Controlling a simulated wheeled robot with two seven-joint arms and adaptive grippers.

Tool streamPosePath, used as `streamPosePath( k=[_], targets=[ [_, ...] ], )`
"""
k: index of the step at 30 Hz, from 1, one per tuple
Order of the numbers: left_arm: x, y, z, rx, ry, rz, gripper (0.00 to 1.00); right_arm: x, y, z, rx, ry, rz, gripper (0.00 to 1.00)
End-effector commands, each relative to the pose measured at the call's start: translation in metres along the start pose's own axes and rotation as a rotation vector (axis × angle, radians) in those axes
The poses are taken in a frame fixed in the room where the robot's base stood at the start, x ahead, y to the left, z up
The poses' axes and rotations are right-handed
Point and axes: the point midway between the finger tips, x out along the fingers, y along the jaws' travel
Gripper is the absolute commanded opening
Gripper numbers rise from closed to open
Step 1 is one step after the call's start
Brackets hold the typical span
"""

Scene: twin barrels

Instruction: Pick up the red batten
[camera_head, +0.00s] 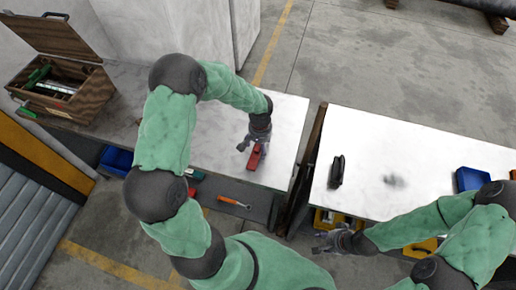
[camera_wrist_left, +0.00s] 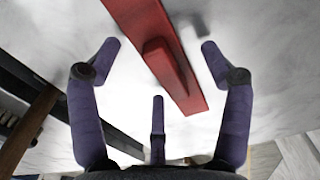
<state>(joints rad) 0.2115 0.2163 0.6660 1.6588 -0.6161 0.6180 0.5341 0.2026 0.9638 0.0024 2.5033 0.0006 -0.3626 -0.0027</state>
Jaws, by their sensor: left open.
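The red batten (camera_head: 254,160) lies on the white left worktop (camera_head: 286,133), close to its front edge. In the left wrist view the red batten (camera_wrist_left: 181,84) runs at a slant, with a raised red block on its top face. My left gripper (camera_head: 251,146) is over the batten, pointing down. Its purple fingers (camera_wrist_left: 160,62) are spread apart, with the batten showing between them and no visible contact. The arm and gripper hide part of the batten in the head view. My right gripper (camera_head: 322,244) is empty-looking, low in front of the right table, and too small to read.
An open wooden toolbox (camera_head: 82,92) stands at the left. A black object (camera_head: 336,171) and a blue bin (camera_head: 470,179) are on the right table (camera_head: 410,150). A gap separates the two tables. An orange-handled tool (camera_head: 234,202) lies lower down in front.

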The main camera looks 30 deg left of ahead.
Motion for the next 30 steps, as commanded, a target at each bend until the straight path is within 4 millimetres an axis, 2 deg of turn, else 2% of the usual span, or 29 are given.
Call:
streamPosePath(
  k=[6,7,13,14,25,30],
  targets=[
    [0.001,0.000,-0.001,-0.001,0.002,0.000,0.79,0.000,0.000,0.000,0.000,0.000,0.000,0.40],
    [0.001,0.000,-0.001,-0.001,0.002,0.000,0.76,0.000,0.000,0.000,0.000,0.000,0.000,0.40],
    [0.001,0.000,-0.001,-0.001,0.002,0.000,0.20,0.000,0.000,0.000,0.000,0.000,0.000,0.40],
    [0.001,0.000,-0.001,-0.001,0.002,0.000,0.18,0.000,0.000,0.000,0.000,0.000,0.000,0.40],
    [0.000,0.000,-0.001,-0.001,0.002,0.000,0.17,0.000,0.000,0.000,0.000,0.000,0.000,0.40],
    [-0.010,0.000,-0.001,-0.001,0.004,0.000,0.17,-0.003,-0.001,0.000,0.000,0.000,0.000,0.40]
  ],
)
